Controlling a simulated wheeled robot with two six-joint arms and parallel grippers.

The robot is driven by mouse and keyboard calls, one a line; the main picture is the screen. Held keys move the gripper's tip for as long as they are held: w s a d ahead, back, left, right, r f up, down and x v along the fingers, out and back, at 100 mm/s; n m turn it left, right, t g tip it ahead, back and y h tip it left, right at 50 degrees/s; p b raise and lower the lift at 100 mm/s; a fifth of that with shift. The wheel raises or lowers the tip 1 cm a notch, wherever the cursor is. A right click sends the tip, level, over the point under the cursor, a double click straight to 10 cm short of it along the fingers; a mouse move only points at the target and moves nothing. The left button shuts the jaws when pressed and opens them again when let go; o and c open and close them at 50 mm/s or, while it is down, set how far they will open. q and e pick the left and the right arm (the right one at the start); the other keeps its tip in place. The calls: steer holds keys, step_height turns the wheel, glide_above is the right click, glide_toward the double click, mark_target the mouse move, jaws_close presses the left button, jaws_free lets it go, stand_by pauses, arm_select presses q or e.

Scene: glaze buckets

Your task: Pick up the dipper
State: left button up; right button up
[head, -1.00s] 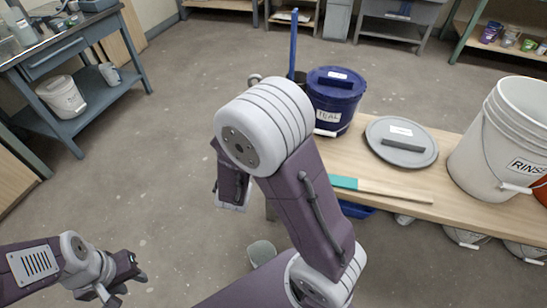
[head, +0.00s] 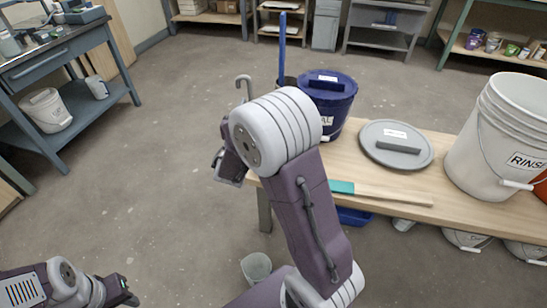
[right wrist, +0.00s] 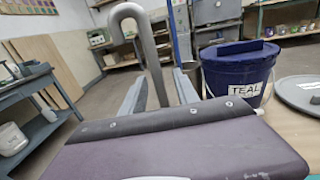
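The dipper's grey hooked handle (head: 243,82) stands up behind my right arm's pale joint in the head view; its lower part is hidden. In the right wrist view the hooked handle (right wrist: 140,45) rises close up, leaning slightly, between the two grey fingers of my right gripper (right wrist: 160,85). A gap shows between the fingers, so they look open around the handle. The dipper's lower end is out of sight. My left gripper (head: 122,290) is low at the left, over the floor, too small to tell its opening.
A blue TEAL bucket (head: 327,95), a grey lid (head: 397,145), a teal-tipped paddle (head: 380,192) and a white RINSE bucket (head: 498,150) are on the wooden table (head: 450,200). A blue stick (head: 283,45) stands beside the TEAL bucket. Open floor lies left.

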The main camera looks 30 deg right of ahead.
jaws_close()
stand_by(1.4)
